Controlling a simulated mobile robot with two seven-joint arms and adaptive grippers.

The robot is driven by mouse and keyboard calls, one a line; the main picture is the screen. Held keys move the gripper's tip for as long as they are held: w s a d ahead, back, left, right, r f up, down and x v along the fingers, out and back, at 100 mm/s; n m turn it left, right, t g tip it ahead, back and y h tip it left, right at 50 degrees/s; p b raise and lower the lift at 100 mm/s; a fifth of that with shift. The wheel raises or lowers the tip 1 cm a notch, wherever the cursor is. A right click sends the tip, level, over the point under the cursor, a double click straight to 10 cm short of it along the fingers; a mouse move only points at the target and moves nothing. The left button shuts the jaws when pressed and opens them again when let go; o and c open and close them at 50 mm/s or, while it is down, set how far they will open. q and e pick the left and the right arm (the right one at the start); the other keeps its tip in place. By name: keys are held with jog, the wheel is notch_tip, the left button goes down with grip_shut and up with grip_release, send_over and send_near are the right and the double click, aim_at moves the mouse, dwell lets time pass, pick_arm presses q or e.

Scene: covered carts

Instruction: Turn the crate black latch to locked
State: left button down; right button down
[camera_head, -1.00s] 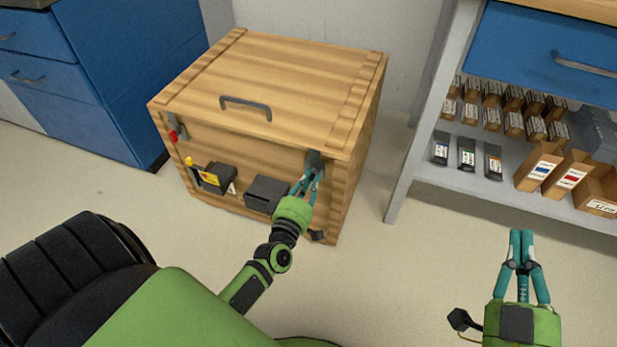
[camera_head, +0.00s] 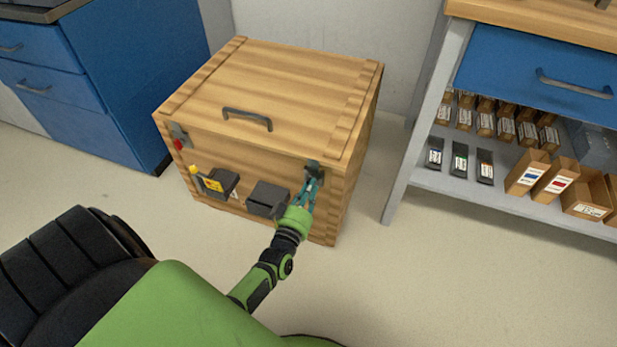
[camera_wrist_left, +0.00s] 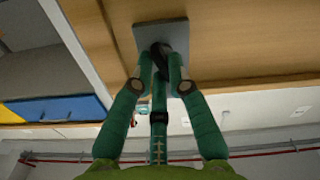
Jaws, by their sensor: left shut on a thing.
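The wooden crate (camera_head: 265,85) stands on the floor with its lid down. Its black latch sits on a grey plate at the front right, partly hidden behind my fingers in the head view. My left gripper (camera_head: 311,181) is at this latch. In the left wrist view the black latch (camera_wrist_left: 163,62) is between the fingertips of my left gripper (camera_wrist_left: 160,70), against the grey plate (camera_wrist_left: 178,33). The fingers are shut on it. A second latch, with a red end (camera_head: 179,144), is at the front left. My right gripper is not in view.
Two dark boxes, one at left (camera_head: 217,183) and one at right (camera_head: 267,199), are on the crate's front; a yellow handle is by the left one. Blue drawers (camera_head: 120,80) stand left, a shelf unit (camera_head: 500,185) with small boxes right. Floor between crate and shelf is clear.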

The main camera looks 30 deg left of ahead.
pick_arm(q)
jog(key=shift+m+p, duration=0.5)
jog(key=shift+m, duration=1.1)
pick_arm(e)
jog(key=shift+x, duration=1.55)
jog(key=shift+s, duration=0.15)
pick_arm(q)
jog(key=c, duration=1.2)
grip_release()
jog(key=v, duration=1.2)
jog(key=shift+d, duration=0.1)
